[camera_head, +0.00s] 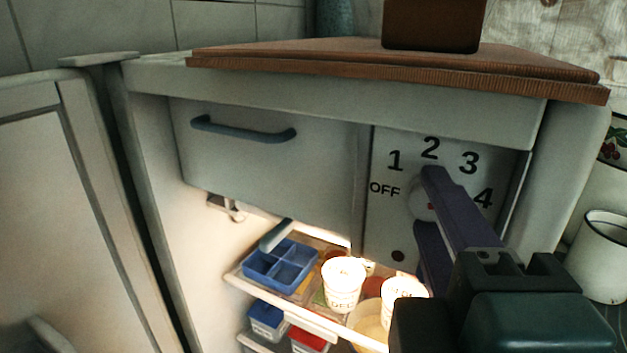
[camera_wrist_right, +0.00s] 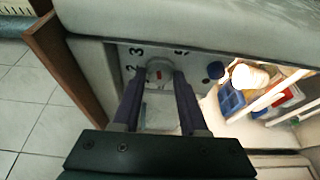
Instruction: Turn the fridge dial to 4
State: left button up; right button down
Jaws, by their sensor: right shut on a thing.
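The dial (camera_head: 421,205) is a pale round knob on the fridge's control panel (camera_head: 385,225). Black marks OFF, 1, 2, 3 and 4 run around it, with 4 (camera_head: 483,198) at the right. My right gripper (camera_head: 428,202) is shut on the dial, one purple finger above it and one below in the head view. The right wrist view shows the dial (camera_wrist_right: 160,70) between the fingertips, with a small red mark on its face. The fingers partly cover the dial in the head view, and I cannot tell which number it points to. My left gripper is not in view.
The lit fridge compartment below is open, with a blue divided tray (camera_head: 268,281) and white tubs (camera_head: 343,287) on a shelf. A drawer-like front with a blue-grey handle (camera_head: 243,130) is closed. A brown board (camera_head: 330,58) overhangs the top. A white mug (camera_head: 603,262) stands right.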

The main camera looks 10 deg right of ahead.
dwell(0.3)
jog(key=shift+c, duration=2.2)
grip_release()
jog(key=b+v, duration=0.2)
jog(key=v, duration=0.8)
jog(key=shift+d, duration=0.1)
